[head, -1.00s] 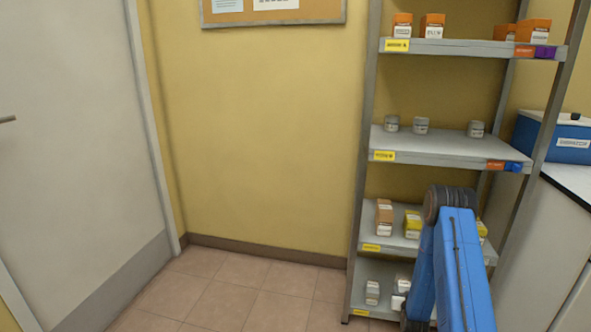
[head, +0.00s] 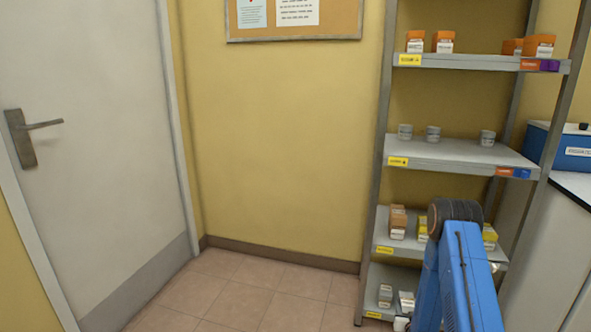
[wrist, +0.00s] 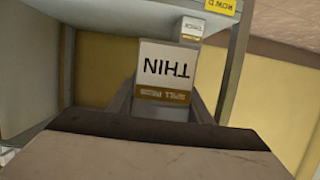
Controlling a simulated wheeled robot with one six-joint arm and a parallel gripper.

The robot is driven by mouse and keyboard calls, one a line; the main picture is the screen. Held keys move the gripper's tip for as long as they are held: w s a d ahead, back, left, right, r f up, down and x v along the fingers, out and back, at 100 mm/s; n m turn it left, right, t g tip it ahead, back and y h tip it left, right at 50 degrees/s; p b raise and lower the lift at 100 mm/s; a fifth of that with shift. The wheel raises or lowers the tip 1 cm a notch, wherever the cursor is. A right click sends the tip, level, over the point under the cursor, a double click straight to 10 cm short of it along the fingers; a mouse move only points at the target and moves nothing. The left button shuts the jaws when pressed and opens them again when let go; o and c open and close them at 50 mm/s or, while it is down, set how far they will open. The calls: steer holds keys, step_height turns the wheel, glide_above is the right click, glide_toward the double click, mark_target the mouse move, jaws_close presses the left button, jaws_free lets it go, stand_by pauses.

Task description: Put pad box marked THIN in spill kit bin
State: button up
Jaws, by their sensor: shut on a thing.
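The pad box marked THIN (wrist: 166,72) is white with a brown band and shows upside down in the wrist view. My gripper (wrist: 162,104) is shut on it, with grey fingers at either side of its lower part. In the head view my blue arm hides the gripper, and I cannot make out the held box there. I see no spill kit bin in either view.
A grey shelf rack (head: 440,62) with small boxes and jars stands at the right, beside a counter (head: 572,186) with a blue case (head: 572,152). A closed door (head: 95,120) is at the left. Tiled floor (head: 250,290) between them is clear.

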steer(key=s+a+r+n+y, duration=0.1)
steer(key=s+a, duration=0.3)
steer(key=a, duration=0.5)
steer(key=s+a+r+n+y, duration=0.1)
steer(key=s+a+r+y, duration=0.1)
steer(key=s+a, duration=0.3)
steer(key=a, duration=0.3)
steer(key=shift+a+r+n, duration=0.15)
steer(key=shift+a+n, duration=0.15)
steer(key=shift+a, duration=0.05)
